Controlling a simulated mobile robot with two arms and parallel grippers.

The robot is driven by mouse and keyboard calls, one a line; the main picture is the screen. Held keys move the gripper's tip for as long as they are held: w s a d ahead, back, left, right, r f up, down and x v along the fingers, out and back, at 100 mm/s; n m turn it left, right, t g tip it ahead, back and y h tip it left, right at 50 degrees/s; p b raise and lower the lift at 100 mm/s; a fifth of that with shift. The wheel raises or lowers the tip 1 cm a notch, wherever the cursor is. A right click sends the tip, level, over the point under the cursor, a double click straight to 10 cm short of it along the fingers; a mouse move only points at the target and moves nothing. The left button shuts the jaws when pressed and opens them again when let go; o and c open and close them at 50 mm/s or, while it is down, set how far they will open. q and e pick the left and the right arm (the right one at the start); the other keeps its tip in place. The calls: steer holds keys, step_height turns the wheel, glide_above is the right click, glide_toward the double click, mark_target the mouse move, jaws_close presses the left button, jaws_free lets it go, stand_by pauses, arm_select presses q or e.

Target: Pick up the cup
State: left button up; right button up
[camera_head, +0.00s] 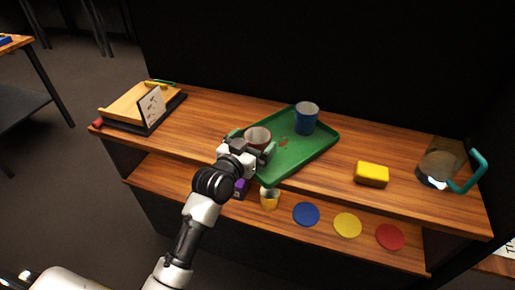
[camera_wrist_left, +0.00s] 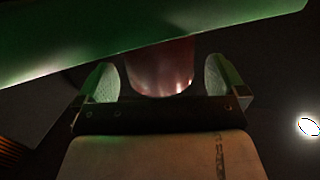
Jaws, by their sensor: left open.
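A red cup with a pale inside (camera_head: 258,135) stands at the left end of the green tray (camera_head: 297,163). In the left wrist view the red cup (camera_wrist_left: 160,68) shows between the two fingers. My left gripper (camera_head: 252,150) is at the near side of this cup, with its fingers apart around it. The gripper partly hides the cup's lower side in the head view. A blue cup (camera_head: 306,118) stands farther back on the tray. A small yellow cup (camera_head: 270,198) is on the lower shelf. My right gripper is not in view.
A yellow sponge-like block (camera_head: 371,174) and a glass jug with a teal handle (camera_head: 437,168) stand to the right. A wooden tray with a sign (camera_head: 151,107) is at the left. Blue, yellow and red discs (camera_head: 347,225) lie on the lower shelf.

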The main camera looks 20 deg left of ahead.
mark_target(258, 137)
arm_select(q)
steer(key=x, duration=0.2)
steer(key=shift+w+f, duration=0.1)
steer(key=shift+w, duration=0.25)
steer(key=c, duration=0.9)
steer(key=shift+c, duration=0.4)
